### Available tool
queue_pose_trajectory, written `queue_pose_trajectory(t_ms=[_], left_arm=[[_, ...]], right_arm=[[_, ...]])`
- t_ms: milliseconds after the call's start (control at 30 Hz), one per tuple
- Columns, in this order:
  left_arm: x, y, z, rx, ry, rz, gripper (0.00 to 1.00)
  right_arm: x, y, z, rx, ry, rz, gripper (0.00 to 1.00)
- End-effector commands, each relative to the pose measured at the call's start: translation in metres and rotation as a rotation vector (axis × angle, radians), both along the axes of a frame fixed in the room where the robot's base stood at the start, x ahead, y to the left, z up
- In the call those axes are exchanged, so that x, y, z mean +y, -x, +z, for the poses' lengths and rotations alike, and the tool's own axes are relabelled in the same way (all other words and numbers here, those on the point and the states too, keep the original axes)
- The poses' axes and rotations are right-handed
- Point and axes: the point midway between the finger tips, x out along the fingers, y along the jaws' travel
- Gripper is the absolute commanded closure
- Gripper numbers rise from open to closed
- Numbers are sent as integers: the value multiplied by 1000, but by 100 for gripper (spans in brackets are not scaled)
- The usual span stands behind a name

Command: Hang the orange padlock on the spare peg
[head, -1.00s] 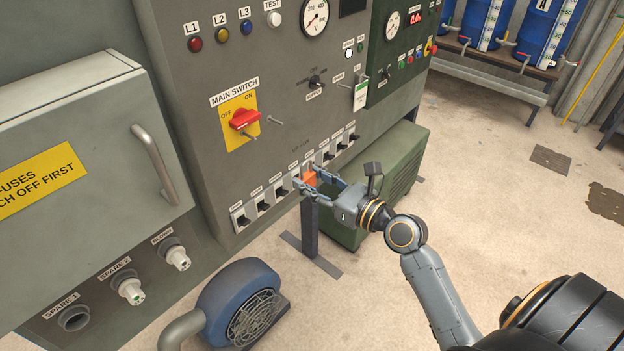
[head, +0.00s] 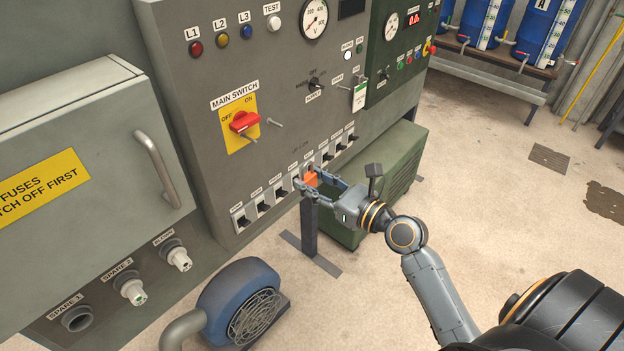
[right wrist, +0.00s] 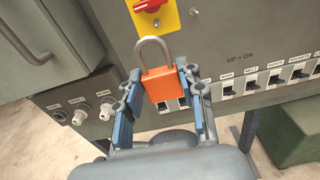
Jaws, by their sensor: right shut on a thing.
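My right gripper (head: 309,177) is shut on the orange padlock (head: 311,180), held in front of the row of breaker switches. In the right wrist view the padlock (right wrist: 160,84) sits between the blue finger pads, its grey shackle arching up toward the panel. Two thin metal pegs stick out near the yellow main switch plate: one right of it (head: 275,122), one at its lower part (head: 249,137). Both look bare in the head view, and the padlock is below and right of them. I cannot tell which is the spare peg. My left gripper is out of view.
The red main switch handle (head: 243,121) juts out beside the pegs. A green-white tag (head: 360,96) hangs further right. A grey cabinet (head: 70,120) projects at left. A blue blower (head: 238,302) and a green box (head: 375,195) stand on the floor below.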

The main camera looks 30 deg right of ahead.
Motion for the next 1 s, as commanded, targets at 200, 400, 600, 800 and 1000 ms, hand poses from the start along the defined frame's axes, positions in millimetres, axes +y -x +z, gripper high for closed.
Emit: queue_pose_trajectory(t_ms=[200,400,600,800,1000], left_arm=[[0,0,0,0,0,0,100],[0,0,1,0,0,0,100],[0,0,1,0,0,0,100],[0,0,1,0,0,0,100],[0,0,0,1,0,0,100]], right_arm=[[-3,7,0,-1,2,-1,97],[-4,12,1,-2,2,0,97],[-7,18,1,-1,2,-1,97],[-9,24,0,-1,2,-1,97],[-11,29,1,-2,2,0,97]])
